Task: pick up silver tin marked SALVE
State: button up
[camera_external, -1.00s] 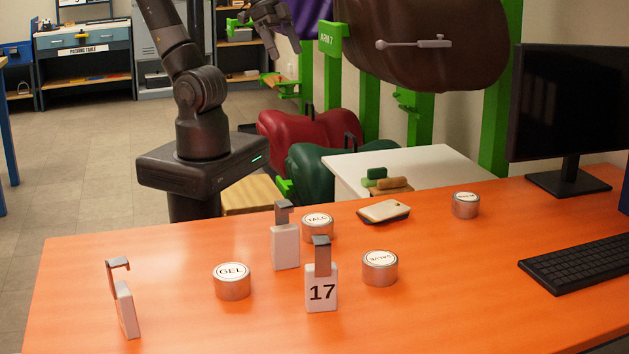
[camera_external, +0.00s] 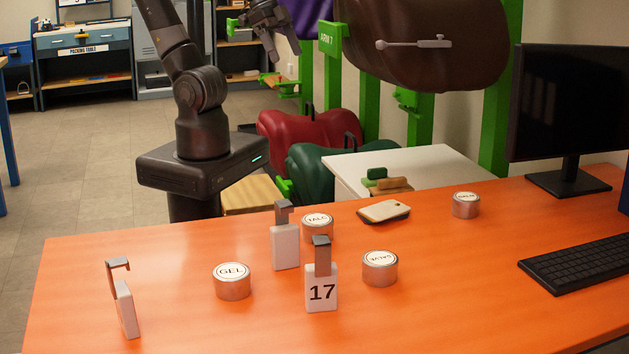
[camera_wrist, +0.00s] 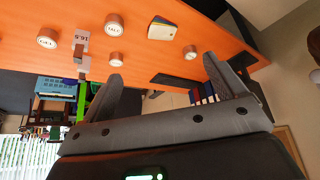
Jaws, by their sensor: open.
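The silver tin marked SALVE (camera_external: 380,269) stands upright on the orange table, right of the white 17 tag. Its label reads upside down in the external view. In the wrist view it seems to be the tin (camera_wrist: 116,59) below the larger TALC tin, its label too small to read. My gripper (camera_external: 266,38) is up in the air beyond the table's far edge, well away from every tin. In the wrist view my gripper (camera_wrist: 162,69) has its two fingers wide apart with nothing between them.
Other silver tins are GEL (camera_external: 232,282), TALC (camera_external: 317,229) and one with an unreadable label (camera_external: 466,206). White clipped tags (camera_external: 285,246) stand near the SALVE tin, including the 17 tag (camera_external: 321,291).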

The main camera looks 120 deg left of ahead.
jog(key=w+d+g, duration=0.1)
jog(key=w+d, duration=0.4)
jog(key=w, duration=0.8)
jog(key=g, duration=0.3)
send_over(380, 258)
jog(key=s, duration=0.2)
notch_tip(380, 258, down, 24)
jog(key=shift+r, duration=0.15)
jog(key=f, duration=0.4)
jog(key=w+f, duration=0.1)
jog(key=shift+f, duration=0.4)
jog(key=f, duration=0.2)
jog(key=w+f, duration=0.1)
jog(key=f, duration=0.2)
jog(key=c, duration=1.2)
jog(key=shift+o, duration=0.2)
